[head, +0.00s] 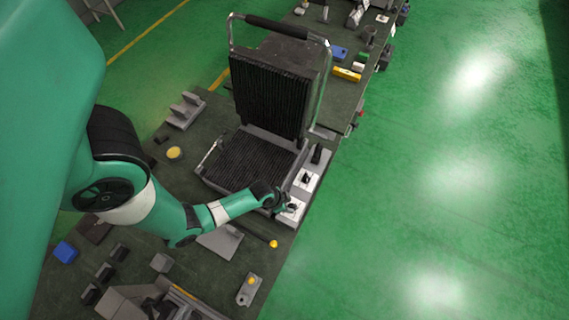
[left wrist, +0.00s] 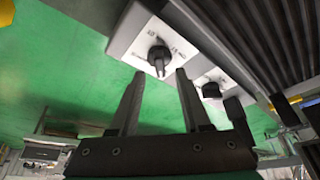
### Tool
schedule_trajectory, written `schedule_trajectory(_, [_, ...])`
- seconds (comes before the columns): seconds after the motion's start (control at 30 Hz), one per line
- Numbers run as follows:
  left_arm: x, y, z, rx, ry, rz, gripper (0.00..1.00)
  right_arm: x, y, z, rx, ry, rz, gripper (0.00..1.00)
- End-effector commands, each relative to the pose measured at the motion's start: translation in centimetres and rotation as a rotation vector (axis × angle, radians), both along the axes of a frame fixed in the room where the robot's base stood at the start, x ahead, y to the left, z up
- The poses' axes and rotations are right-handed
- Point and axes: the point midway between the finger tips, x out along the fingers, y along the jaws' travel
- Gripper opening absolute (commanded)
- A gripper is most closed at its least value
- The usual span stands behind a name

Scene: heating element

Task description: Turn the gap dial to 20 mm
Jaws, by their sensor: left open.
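The heating element is a contact grill (head: 255,158) with ribbed black plates and its lid raised, standing on the workbench in the head view. Its light front panel carries dials. In the left wrist view a black dial (left wrist: 159,55) on a white marked plate sits just beyond my fingertips, between them. A second black dial (left wrist: 211,90) is to its right. I cannot read which scale is the gap scale. My left gripper (left wrist: 157,76) is open and empty, its two fingers on either side of the first dial. In the head view my left gripper (head: 286,205) is at the panel's near end and partly covers it. My right gripper is not in view.
The workbench (head: 205,130) holds several loose parts, including a yellow round piece (head: 174,153) and a blue block (head: 65,251). A rod with a yellow end (head: 273,244) lies near the grill. Green floor to the right is clear.

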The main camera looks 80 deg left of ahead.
Motion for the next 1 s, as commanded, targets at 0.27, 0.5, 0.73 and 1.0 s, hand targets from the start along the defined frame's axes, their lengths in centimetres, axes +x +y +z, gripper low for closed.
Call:
schedule_trajectory(0.27, [-2.5,-0.5,6.9,-0.001,0.001,0.001,0.47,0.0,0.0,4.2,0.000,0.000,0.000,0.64])
schedule_trajectory(0.5, [-3.3,-0.6,8.1,0.000,0.001,-0.001,0.47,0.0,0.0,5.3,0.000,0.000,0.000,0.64])
schedule_trajectory(0.73, [-3.3,-0.6,7.9,0.000,0.001,-0.001,0.47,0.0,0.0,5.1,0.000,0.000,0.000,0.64])
schedule_trajectory(1.0, [-3.3,-0.6,7.9,0.000,0.001,0.000,0.47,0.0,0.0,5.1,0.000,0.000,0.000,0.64])
